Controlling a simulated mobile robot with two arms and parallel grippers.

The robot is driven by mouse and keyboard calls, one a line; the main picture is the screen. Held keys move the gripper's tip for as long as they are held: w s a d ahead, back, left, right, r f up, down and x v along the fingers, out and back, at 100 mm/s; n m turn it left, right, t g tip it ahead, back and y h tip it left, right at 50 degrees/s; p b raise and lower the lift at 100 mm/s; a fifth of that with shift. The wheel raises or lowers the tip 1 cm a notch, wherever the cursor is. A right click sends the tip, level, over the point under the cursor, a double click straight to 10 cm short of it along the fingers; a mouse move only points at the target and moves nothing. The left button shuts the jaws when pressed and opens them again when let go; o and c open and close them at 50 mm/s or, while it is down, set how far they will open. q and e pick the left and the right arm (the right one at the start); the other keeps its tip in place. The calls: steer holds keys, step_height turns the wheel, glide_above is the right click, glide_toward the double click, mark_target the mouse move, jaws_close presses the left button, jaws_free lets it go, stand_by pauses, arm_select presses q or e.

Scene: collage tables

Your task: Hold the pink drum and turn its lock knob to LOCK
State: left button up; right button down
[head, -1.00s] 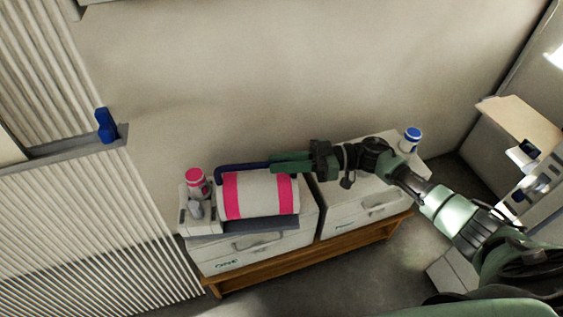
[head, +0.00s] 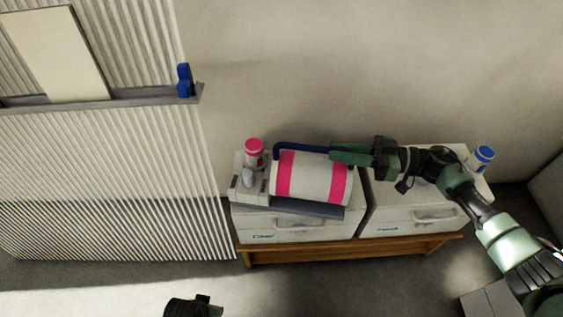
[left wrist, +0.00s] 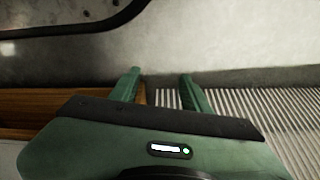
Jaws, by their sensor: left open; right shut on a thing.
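The pink drum (head: 315,178), white with two pink bands, lies on its side in a grey machine on a white cabinet. A grey knob (head: 248,178) sits on the block at the drum's left end; its lettering is too small to read. My right gripper (head: 334,153) is shut on the dark blue bar (head: 300,147) along the drum's back edge. My left gripper is open and empty in the left wrist view (left wrist: 160,84), with floor and ribbed panel beyond its fingers. Part of my left arm shows at the head view's bottom edge.
A pink-capped bottle (head: 254,153) stands behind the knob. A blue-capped bottle (head: 482,157) stands on the right cabinet (head: 408,219). Both cabinets rest on a wooden bench (head: 345,249). A ribbed panel (head: 110,180) with a ledge and blue clip (head: 184,80) stands left.

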arm_select(q)
steer(key=w+d+r+m+g+h, duration=0.2)
steer(key=w+d+r+m+h, duration=0.15)
steer(key=w+d+r, duration=1.35)
step_height(320, 180, up, 24)
steer(key=n+y, duration=0.4)
glide_above(247, 174)
step_height(247, 174, down, 12)
